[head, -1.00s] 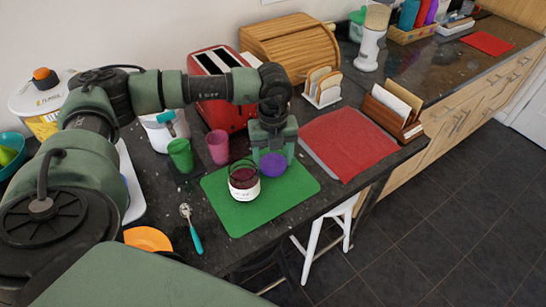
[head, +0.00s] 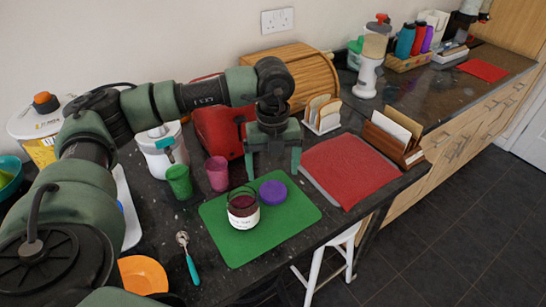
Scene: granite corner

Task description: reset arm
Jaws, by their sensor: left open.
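My left gripper (head: 272,172) is open and empty, pointing down above the back edge of the green mat (head: 258,244). A purple lid (head: 273,192) lies flat on the mat, just below and in front of the gripper, apart from it. A jar with dark red contents and a white label (head: 243,212) stands on the mat to the left of the lid, its top uncovered. My left arm reaches in from the left, over the counter, and hides part of the red toaster (head: 218,128). My right gripper is not in view.
Green (head: 179,181) and pink (head: 217,173) cups stand left of the gripper. A red mat (head: 350,170), a toast rack (head: 322,115) and a letter holder (head: 393,136) are to the right. The bread box (head: 305,72) is behind.

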